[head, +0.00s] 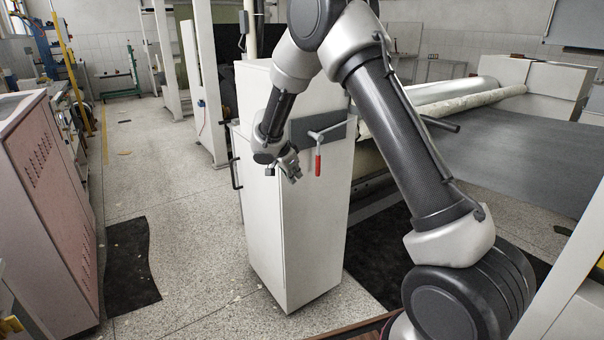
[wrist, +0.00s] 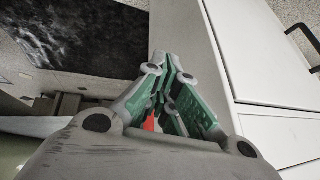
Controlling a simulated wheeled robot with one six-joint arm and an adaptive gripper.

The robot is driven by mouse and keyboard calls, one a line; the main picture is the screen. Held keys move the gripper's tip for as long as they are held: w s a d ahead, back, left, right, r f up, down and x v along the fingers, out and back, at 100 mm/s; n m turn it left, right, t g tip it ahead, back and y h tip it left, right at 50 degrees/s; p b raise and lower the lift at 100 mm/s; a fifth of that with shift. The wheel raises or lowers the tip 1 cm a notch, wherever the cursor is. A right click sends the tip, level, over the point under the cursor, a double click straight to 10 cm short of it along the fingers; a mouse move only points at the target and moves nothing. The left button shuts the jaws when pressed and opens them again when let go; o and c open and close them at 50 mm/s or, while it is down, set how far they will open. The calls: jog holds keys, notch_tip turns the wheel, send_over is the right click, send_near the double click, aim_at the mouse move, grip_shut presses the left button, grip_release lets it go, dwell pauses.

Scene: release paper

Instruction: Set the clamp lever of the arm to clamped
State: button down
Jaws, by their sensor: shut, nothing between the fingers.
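The clamp lever has a red grip (head: 318,165) that hangs straight down from a grey metal arm. It is mounted on a dark plate (head: 338,128) on the upper side of a tall white cabinet (head: 312,220). My gripper (head: 295,174) is just left of the red grip in the head view, in front of the cabinet. Its fingers are shut and hold nothing. In the wrist view my gripper (wrist: 172,58) shows its green finger pads close together. A small bit of red (wrist: 150,122) shows behind the finger links, mostly hidden. I cannot tell whether the fingers touch the grip.
A pinkish cabinet (head: 50,190) stands at left. A black mat (head: 130,265) lies on the floor near it. The aisle between the two cabinets is clear. A black handle (head: 235,172) projects from the white cabinet's left side.

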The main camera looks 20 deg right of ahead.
jog(key=s+a, duration=0.3)
jog(key=a, duration=0.2)
jog(key=shift+a, duration=0.2)
jog(key=shift+f, duration=0.1)
